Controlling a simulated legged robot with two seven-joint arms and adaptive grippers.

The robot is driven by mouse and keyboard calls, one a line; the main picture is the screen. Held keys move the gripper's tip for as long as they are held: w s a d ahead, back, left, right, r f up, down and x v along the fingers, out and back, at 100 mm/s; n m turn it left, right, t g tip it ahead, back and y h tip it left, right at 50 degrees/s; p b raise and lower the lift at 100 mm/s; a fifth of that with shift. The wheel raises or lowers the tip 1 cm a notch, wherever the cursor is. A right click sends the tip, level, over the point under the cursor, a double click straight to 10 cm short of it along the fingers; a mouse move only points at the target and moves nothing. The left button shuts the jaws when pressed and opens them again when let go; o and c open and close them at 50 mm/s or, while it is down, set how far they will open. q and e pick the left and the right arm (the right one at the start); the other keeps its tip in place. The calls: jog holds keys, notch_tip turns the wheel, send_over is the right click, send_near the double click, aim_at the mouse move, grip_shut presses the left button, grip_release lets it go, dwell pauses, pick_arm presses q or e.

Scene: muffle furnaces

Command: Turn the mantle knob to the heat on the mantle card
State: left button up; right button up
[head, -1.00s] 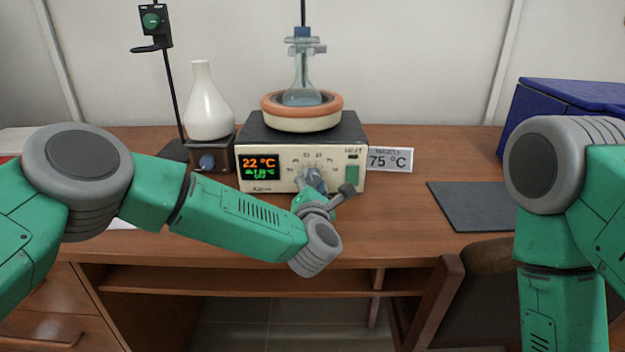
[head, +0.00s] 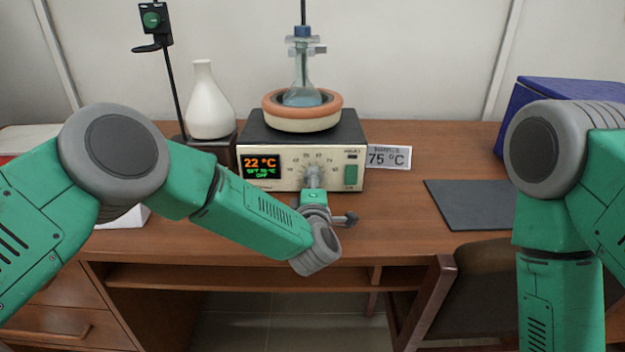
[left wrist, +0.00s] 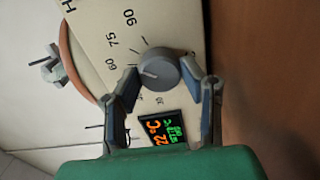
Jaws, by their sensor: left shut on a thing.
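The heating mantle's control box (head: 290,153) stands on the desk. Its display (head: 260,168) reads 22 °C, with smaller green text ending in OFF. My left gripper (head: 313,178) is at the front panel, shut on the grey knob (left wrist: 160,73), with a finger on either side. In the left wrist view my gripper (left wrist: 169,82) leaves the knob's white pointer line visible; it points roughly toward the 60 mark, though the exact angle is hard to tell. The 75 and 90 marks lie further round. The mantle card (head: 388,157) reads 75 °C. My right gripper is out of view.
A glass flask (head: 302,75) sits in the orange-rimmed mantle bowl (head: 302,118). A green switch (head: 351,176) is right of the knob. A white vase-like flask (head: 208,105) stands left. A dark mat (head: 470,205) and blue box (head: 560,105) are at the right.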

pick_arm(q)
jog(key=shift+s+d+f+m, duration=0.2)
jog(key=shift+d+f+m, duration=0.05)
jog(key=shift+m, duration=0.55)
jog(key=shift+f, duration=0.1)
jog(key=o, duration=1.1)
jog(key=shift+o, duration=0.2)
jog(key=shift+w, duration=0.1)
jog(key=s, duration=1.2)
jog(key=shift+d, duration=0.1)
